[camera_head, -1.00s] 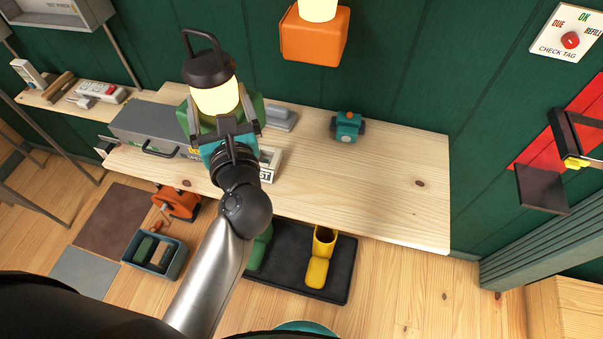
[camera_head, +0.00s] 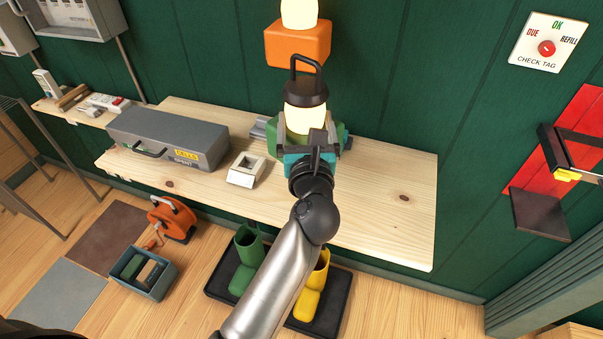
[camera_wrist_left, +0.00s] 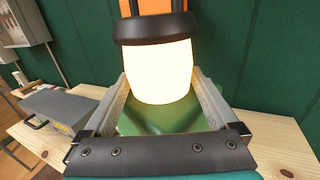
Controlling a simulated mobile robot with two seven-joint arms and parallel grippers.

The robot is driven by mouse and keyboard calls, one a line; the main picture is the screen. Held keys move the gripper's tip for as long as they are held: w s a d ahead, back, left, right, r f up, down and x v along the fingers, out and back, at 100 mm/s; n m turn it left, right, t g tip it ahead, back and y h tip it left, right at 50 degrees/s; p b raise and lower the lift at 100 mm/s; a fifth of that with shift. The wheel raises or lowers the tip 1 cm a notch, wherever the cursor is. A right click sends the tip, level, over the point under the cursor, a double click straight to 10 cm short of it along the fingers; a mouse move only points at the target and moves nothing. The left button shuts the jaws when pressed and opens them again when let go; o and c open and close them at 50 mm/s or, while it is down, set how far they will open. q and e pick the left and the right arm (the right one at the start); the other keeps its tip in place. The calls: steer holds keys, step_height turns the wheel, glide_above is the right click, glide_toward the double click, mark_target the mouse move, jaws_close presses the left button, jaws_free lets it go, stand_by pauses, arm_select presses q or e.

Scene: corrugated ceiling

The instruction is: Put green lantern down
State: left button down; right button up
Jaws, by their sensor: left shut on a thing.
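The green lantern (camera_head: 305,114) has a black cap and handle, a glowing pale globe and a green base. My left gripper (camera_head: 309,146) is shut on its green base and holds it upright over the wooden workbench (camera_head: 390,205). The lantern also fills the middle of the left wrist view (camera_wrist_left: 160,75), with its green base between the two fingers (camera_wrist_left: 160,120). Whether the base touches the bench top is hidden by the gripper. My right gripper is not in view.
An orange lantern (camera_head: 297,45) with a glowing globe is behind. A grey case (camera_head: 165,137) and a small white box (camera_head: 246,169) are on the bench to the left. The bench's right part is clear. Green boots (camera_head: 245,260) and yellow boots (camera_head: 308,295) stand below.

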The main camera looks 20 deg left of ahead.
arm_select(q)
step_height(320, 180, down, 7)
steer(key=b, duration=0.2)
steer(key=shift+b, duration=0.4)
steer(key=shift+d+f+b, duration=0.1)
steer(key=shift+f+b, duration=0.25)
steer(key=shift+f, duration=0.45)
steer(key=shift+f+b, duration=0.7)
steer(key=shift+f, duration=0.95)
steer(key=shift+f, duration=0.1)
steer(key=shift+c, duration=0.2)
jaws_free()
steer(key=shift+f, duration=0.2)
steer(key=shift+o, duration=0.2)
steer(key=shift+r, duration=0.1)
